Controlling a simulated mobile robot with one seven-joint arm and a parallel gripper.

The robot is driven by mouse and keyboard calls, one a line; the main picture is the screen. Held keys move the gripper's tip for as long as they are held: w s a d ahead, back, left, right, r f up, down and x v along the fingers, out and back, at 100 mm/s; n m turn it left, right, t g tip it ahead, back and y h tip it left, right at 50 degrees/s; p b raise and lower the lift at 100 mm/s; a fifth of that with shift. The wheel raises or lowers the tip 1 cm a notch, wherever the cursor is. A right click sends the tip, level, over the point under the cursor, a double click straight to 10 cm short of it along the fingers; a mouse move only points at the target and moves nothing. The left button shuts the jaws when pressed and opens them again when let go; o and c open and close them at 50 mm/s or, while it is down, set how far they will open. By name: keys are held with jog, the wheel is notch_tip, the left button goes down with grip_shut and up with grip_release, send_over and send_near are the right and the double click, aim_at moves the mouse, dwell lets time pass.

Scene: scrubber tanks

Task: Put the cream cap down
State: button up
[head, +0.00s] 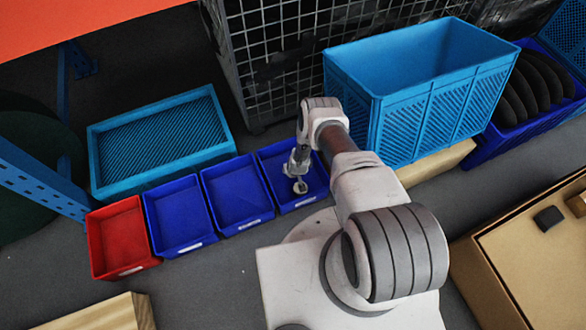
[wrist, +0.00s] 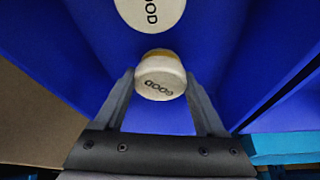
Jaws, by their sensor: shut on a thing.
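The cream cap (wrist: 160,78) is a short round piece with dark lettering that reads GOOD and a yellowish edge at its far side. My gripper (wrist: 161,86) is shut on it, one finger on each side. In the head view my gripper (head: 298,178) reaches down over the rightmost blue bin (head: 270,160). In the wrist view a cream disc (wrist: 150,12) marked GOOD shows beyond the cap against the blue bin floor (wrist: 90,40), partly cut off by the frame. I cannot tell how high the cap is above the floor.
Two more blue bins (head: 237,193) (head: 180,214) and a red bin (head: 123,238) stand in a row to the left and look empty. A light blue tray (head: 160,143) lies behind them. A tall blue crate (head: 415,90) stands close on the right. A wire cage (head: 275,55) is behind.

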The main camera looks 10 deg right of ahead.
jog(key=shift+f, duration=0.55)
jog(key=o, duration=1.3)
jog(key=shift+r, duration=0.1)
